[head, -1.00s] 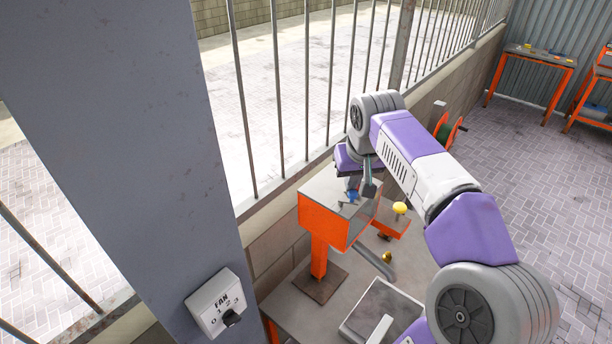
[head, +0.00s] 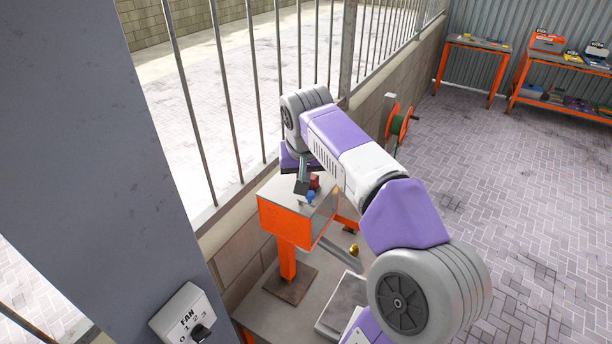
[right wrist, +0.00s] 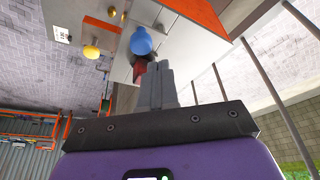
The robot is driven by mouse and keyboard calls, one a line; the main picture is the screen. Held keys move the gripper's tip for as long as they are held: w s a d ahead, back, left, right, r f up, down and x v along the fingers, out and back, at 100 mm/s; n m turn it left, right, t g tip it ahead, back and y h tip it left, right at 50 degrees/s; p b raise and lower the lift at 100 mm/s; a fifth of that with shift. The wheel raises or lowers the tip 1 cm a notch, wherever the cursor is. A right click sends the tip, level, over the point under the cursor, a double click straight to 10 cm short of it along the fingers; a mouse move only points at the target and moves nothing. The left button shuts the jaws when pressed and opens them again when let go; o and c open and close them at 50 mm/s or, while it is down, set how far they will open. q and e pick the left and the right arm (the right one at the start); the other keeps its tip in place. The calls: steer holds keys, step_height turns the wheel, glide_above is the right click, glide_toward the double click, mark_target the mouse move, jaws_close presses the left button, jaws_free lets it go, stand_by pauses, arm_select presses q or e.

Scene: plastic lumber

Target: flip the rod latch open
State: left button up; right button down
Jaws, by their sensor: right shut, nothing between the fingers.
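The orange and grey box (head: 285,215) stands on an orange post over the bench. A blue knob (head: 310,198) and a dark red piece (head: 315,182) show at its top; they look like parts of the latch, but I cannot make out the rod. My right gripper (head: 301,186) is shut and empty, close beside them. In the right wrist view, the shut fingers (right wrist: 157,86) point toward the blue knob (right wrist: 141,42), and the red piece (right wrist: 139,67) is partly hidden behind them. I cannot tell whether they touch. My left gripper is out of view.
A yellow knob (right wrist: 91,52) and a brass knob (head: 353,250) are near the box. A fan switch (head: 184,318) is on the pillar at left. A barred fence (head: 250,80) runs behind the box. An orange reel (head: 398,125) hangs on the wall.

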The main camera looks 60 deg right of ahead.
steer(key=v, duration=0.7)
steer(key=shift+r+p, duration=0.25)
steer(key=shift+p, duration=0.15)
steer(key=shift+s, duration=0.1)
stand_by(0.3)
